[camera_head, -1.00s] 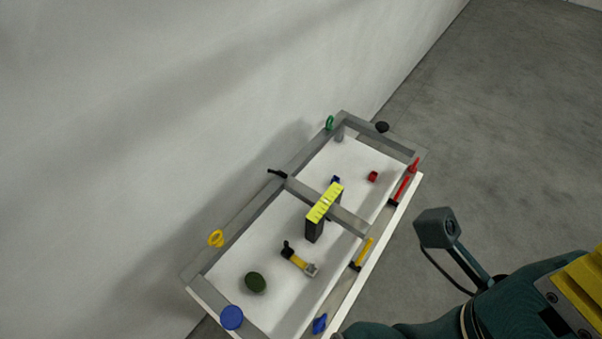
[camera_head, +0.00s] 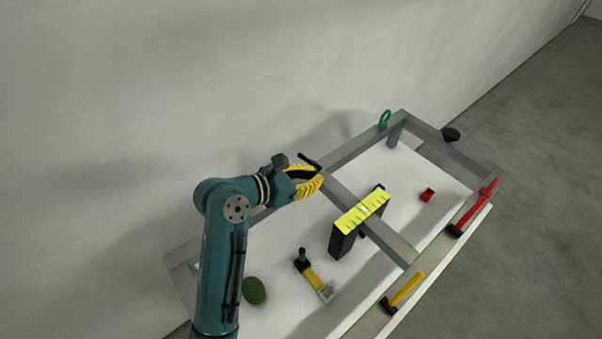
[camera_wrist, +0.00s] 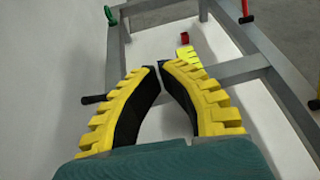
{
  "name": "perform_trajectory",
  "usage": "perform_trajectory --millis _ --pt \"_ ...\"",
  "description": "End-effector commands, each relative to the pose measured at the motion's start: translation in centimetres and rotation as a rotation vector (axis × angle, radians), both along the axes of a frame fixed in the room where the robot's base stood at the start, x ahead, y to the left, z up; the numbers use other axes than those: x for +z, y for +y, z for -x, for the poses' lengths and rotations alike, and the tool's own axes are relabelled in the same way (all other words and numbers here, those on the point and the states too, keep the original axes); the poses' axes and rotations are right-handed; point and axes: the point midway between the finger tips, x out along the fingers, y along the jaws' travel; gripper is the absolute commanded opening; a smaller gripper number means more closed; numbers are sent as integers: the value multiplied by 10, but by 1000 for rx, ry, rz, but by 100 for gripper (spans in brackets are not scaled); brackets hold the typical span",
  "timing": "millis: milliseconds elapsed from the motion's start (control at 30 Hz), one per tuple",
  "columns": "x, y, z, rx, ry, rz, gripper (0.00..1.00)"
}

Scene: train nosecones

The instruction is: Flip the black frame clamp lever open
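The black frame clamp lever (camera_head: 310,160) is a short dark bar at the back rail of the grey frame (camera_head: 350,157), near the crossbar. In the wrist view the lever (camera_wrist: 93,99) points left, and its right end is hidden behind my left finger. My gripper (camera_head: 322,174) is over the back rail right beside the lever. Its yellow-backed, black-padded fingers (camera_wrist: 159,66) curve in until the tips nearly meet, with nothing seen between them. I cannot tell whether the left finger touches the lever.
A yellow-topped black block (camera_head: 345,236) stands at the crossbar. A green clamp (camera_head: 384,119) sits on the back rail, red (camera_head: 472,208) and yellow (camera_head: 405,291) clamps on the front side. A yellow-black tool (camera_head: 314,277), green disc (camera_head: 255,290) and red part (camera_head: 427,195) lie inside. The wall is close behind.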

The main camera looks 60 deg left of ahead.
Motion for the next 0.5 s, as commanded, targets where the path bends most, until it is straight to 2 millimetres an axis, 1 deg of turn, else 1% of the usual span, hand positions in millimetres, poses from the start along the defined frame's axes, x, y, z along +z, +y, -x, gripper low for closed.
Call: perform_trajectory --millis 33,100,200,267,333,500 --pt "-37 28 26 71 16 6 0" --pt "-57 56 58 149 18 14 0" --pt "-72 81 93 225 17 17 0" --pt "-77 89 105 252 17 20 0" --pt "-77 94 112 268 16 20 0" --pt "-74 95 113 271 16 20 0"
